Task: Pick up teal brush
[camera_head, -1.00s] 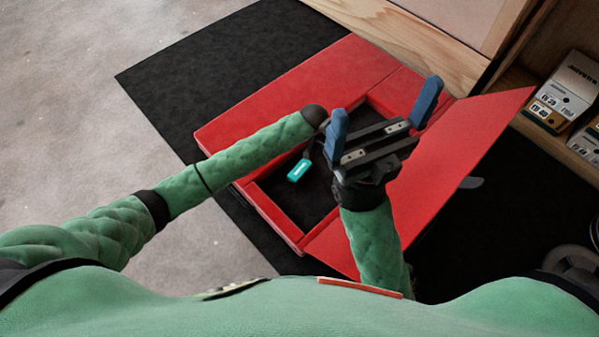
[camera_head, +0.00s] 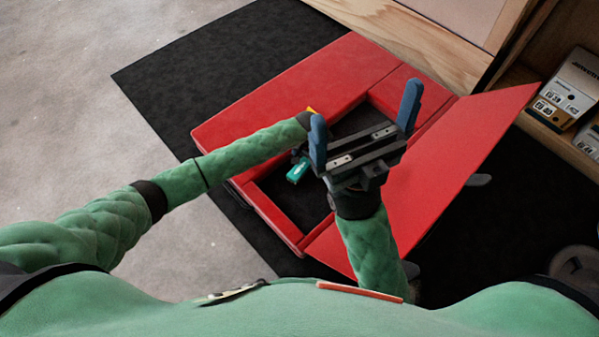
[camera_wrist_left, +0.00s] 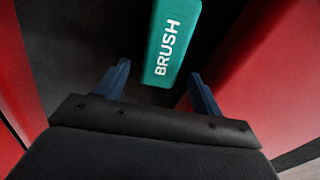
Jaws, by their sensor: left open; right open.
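The teal brush (camera_head: 298,170) lies in the dark well of the open red case (camera_head: 285,85). In the left wrist view the teal brush (camera_wrist_left: 172,45), with white BRUSH lettering, is ahead of my left gripper (camera_wrist_left: 159,69). Its near end is between the two blue fingers, which are open with gaps on both sides. In the head view my left arm hides most of that gripper. My right gripper (camera_head: 364,122) is open and empty above the case, to the right of the brush.
The red lid panel (camera_head: 470,175) slants up on the right side of the case. The case sits on a black mat (camera_head: 190,75). A wooden shelf with boxes (camera_head: 570,90) stands at the right. A small yellow edge (camera_head: 311,110) shows beside my left wrist.

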